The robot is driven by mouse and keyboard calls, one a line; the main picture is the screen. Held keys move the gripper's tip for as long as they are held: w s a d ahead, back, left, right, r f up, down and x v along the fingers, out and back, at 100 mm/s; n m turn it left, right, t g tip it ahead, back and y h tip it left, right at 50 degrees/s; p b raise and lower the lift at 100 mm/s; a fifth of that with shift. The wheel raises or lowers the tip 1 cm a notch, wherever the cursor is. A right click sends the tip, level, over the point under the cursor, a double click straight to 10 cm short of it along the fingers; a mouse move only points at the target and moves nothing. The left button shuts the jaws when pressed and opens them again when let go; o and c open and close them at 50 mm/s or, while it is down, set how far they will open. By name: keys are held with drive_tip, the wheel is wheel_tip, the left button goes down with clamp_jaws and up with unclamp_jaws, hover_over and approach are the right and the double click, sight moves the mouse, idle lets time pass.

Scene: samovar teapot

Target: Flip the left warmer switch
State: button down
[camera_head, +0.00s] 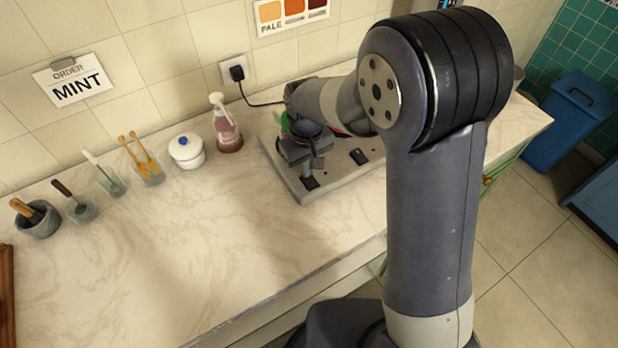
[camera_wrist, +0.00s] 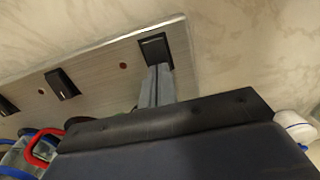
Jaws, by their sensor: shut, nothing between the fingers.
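The grey warmer panel (camera_head: 333,172) lies on the marble counter, with black rocker switches along its front edge. The left switch (camera_head: 311,182) is at the near left corner in the head view. In the wrist view this switch (camera_wrist: 155,48) is at the top, close to the panel's end. My gripper (camera_head: 310,172) points down over that corner, its fingers shut and empty. In the wrist view my fingertips (camera_wrist: 158,70) reach the lower edge of the switch; I cannot tell whether they touch it. The middle switch (camera_head: 358,157) also shows in the wrist view (camera_wrist: 62,84).
A bottle of pinkish liquid (camera_head: 227,128) and a white lidded pot (camera_head: 187,151) stand left of the panel. Red (camera_wrist: 42,150) and blue handles show behind my gripper. A black cord (camera_head: 262,103) runs to the wall socket. The counter in front is clear.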

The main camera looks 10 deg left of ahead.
drive_tip(key=shift+f, duration=0.3)
drive_tip(key=shift+r+p, duration=2.45)
drive_tip(key=shift+r, duration=1.15)
drive_tip(key=shift+f, duration=0.15)
wheel_tip(320, 180, down, 7)
drive_tip(key=b, duration=0.5)
drive_tip(key=shift+r, duration=0.3)
